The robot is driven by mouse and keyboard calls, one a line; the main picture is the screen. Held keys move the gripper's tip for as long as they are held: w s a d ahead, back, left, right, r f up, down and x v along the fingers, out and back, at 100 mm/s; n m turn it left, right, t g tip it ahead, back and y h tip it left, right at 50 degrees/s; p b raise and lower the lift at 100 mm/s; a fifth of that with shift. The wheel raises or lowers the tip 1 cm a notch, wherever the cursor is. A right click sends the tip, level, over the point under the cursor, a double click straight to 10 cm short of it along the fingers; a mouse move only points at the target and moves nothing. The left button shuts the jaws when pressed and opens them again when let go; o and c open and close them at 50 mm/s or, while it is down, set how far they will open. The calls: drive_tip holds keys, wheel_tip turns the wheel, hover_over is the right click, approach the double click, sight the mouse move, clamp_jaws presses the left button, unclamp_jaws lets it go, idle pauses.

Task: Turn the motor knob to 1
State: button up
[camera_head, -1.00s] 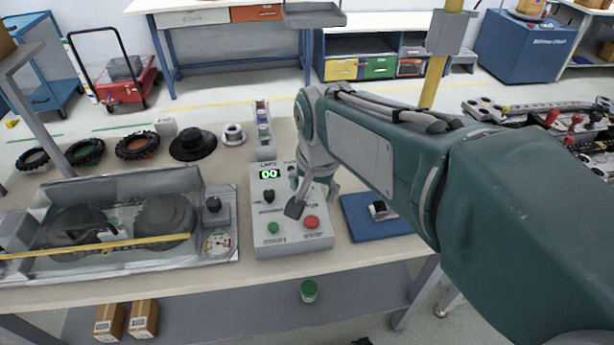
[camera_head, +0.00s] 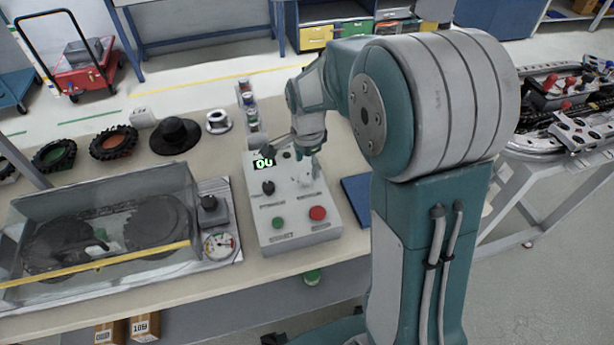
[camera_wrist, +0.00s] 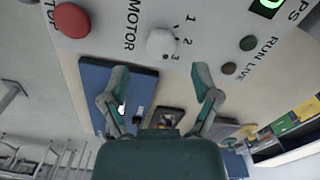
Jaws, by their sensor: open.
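The motor knob (camera_wrist: 161,42) is a pale round knob in the wrist view, beside the word MOTOR and the marks 1, 2 and 3. I cannot tell which mark it points to. My gripper (camera_wrist: 162,70) is open, with its two green fingers apart below the knob in that view and nothing between them. In the head view my gripper (camera_head: 298,146) is over the back part of the grey control box (camera_head: 290,236) and hides most of the motor knob. The box's green display (camera_head: 263,163) is partly covered.
The box also has a black knob (camera_head: 268,187), a green button (camera_head: 278,222) and a red button (camera_head: 317,213). A clear-covered machine (camera_head: 100,235) stands left. A blue mat (camera_head: 356,195) lies right. Small coloured items (camera_head: 247,105) stand behind the box.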

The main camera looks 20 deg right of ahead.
sight(305, 177)
drive_tip(key=f, duration=0.2)
drive_tip(key=a+f, duration=0.1)
drive_tip(key=f, duration=0.1)
drive_tip(key=shift+f, duration=0.4)
drive_tip(key=shift+d+f, duration=0.1)
drive_tip(key=shift+f, duration=0.05)
drive_tip(key=shift+d, duration=0.2)
drive_tip(key=shift+c, duration=0.3)
clamp_jaws()
